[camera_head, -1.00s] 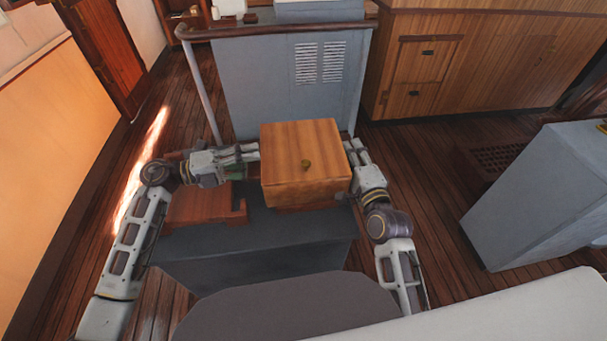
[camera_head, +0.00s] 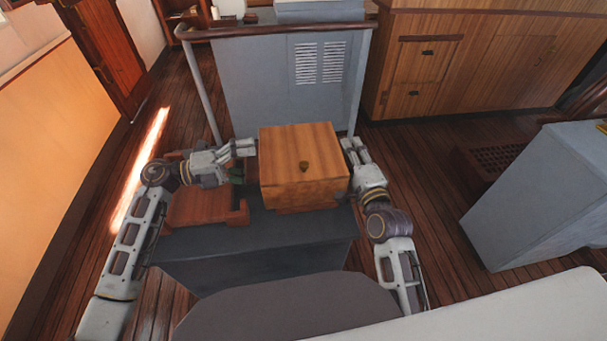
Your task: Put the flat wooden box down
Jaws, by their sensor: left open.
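The flat wooden box (camera_head: 301,166), light brown with a small dark knob, sits level at the right part of the dark grey top (camera_head: 270,232). It appears to rest there, but its underside is hidden. My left gripper (camera_head: 246,148) is open and empty, just left of the box with a small gap. My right gripper (camera_head: 349,150) is at the right side of the box, very close to it. Its fingertips are partly hidden, so I cannot tell whether it touches the box or how far it is open.
A reddish-brown wooden piece (camera_head: 208,206) lies left of the box on the dark top. A grey cabinet (camera_head: 280,85) with vents and a rail stands behind. A rounded dark grey surface (camera_head: 285,310) is in front. Another grey console (camera_head: 545,195) stands at the right, with floor between.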

